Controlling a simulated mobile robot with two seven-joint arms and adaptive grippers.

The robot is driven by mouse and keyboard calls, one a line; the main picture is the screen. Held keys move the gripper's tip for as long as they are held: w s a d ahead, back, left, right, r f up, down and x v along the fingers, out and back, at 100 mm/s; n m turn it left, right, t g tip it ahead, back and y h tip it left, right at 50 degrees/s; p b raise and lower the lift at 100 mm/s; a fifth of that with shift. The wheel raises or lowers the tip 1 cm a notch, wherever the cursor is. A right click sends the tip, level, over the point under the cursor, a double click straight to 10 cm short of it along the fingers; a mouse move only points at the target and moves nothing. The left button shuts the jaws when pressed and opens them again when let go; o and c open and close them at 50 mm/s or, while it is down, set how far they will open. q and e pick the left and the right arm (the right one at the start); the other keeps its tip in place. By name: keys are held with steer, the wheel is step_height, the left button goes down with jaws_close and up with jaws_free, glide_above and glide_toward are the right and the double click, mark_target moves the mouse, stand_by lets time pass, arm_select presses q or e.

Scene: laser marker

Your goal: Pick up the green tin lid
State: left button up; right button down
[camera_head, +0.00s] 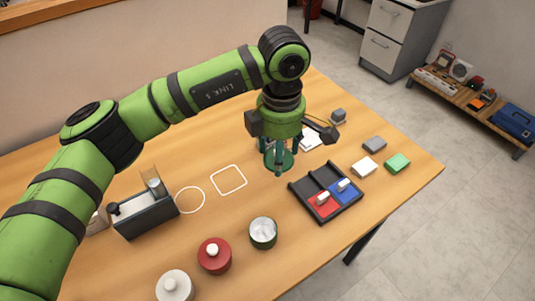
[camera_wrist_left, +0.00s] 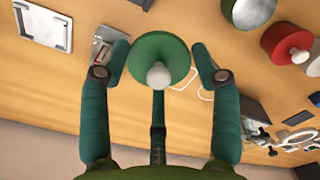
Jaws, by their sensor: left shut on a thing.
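The green tin lid (camera_wrist_left: 150,48) is a round green disc with a white knob, between the fingers of my left gripper (camera_wrist_left: 158,72) in the wrist view. The fingers are closed around its rim. In the head view my left gripper (camera_head: 278,155) points down at the middle of the table, with the lid (camera_head: 284,163) partly hidden under its fingers. I cannot tell whether the lid touches the table. The open green tin (camera_head: 263,233) stands nearer the front, its pale inside showing. My right gripper is not in view.
A red lidded tin (camera_head: 214,255) and a white lidded tin (camera_head: 174,286) stand left of the green tin. A dark tray (camera_head: 345,208) with red and blue sections lies to the right. A dark box (camera_head: 145,217) stands left. White outlines mark the table between.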

arm_select(q)
steer(key=o, duration=0.8)
